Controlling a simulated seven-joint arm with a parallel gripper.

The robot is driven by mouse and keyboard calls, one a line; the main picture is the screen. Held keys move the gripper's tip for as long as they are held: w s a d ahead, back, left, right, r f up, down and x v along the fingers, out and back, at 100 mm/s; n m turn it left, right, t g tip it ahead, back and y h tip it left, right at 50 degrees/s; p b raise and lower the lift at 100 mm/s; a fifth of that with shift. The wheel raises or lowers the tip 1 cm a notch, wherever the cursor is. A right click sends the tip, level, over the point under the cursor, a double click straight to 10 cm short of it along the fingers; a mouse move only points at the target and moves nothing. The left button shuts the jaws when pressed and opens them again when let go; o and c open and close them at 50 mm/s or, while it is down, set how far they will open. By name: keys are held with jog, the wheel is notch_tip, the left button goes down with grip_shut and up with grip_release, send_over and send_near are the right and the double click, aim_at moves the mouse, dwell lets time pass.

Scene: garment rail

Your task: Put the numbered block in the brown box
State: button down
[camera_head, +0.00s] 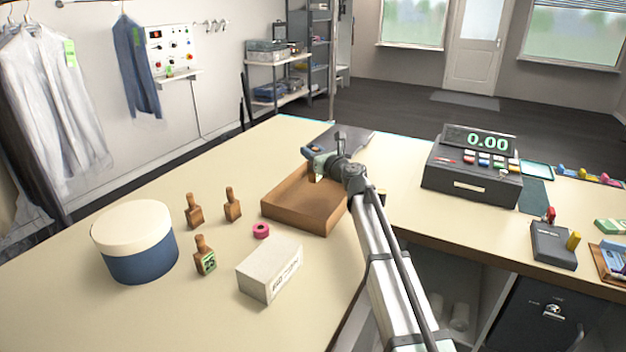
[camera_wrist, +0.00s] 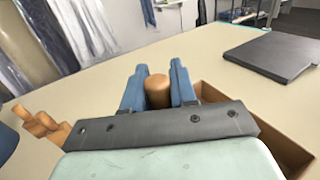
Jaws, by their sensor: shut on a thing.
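My gripper (camera_head: 312,156) is over the back part of the open brown box (camera_head: 300,212). In the wrist view, its blue fingers (camera_wrist: 159,88) are shut on a round brown wooden handle (camera_wrist: 158,93). The rest of that held thing is mostly hidden, and I cannot see a number on it. The brown box's wall (camera_wrist: 287,142) shows at the lower right of the wrist view. A wooden handled block with a green number label (camera_head: 205,258) stands upright on the table. Two plain wooden handled blocks (camera_head: 194,213) (camera_head: 232,206) stand behind it.
A pink ring (camera_head: 261,231) and a pale carton (camera_head: 268,274) lie in front of the box. A blue tub with a cream lid (camera_head: 137,252) stands at left. A dark flat slab (camera_wrist: 275,55) lies behind the box. A cash register (camera_head: 472,170) stands at right.

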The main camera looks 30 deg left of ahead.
aim_at(317, 182)
jog(key=shift+f, duration=3.8)
jog(key=shift+f, duration=0.15)
jog(key=c, duration=0.9)
grip_release()
jog(key=shift+s+d, duration=0.1)
jog(key=shift+d, duration=0.05)
jog(key=shift+s+d+r, duration=0.3)
jog(key=shift+s+d, duration=0.05)
jog(key=shift+d, duration=0.3)
jog(key=shift+s+d+r, duration=0.25)
jog(key=shift+s+d, duration=0.1)
jog(key=shift+d, duration=0.25)
notch_tip(317, 182, up, 5)
jog(key=shift+w+f, duration=0.1)
jog(key=shift+r, duration=0.7)
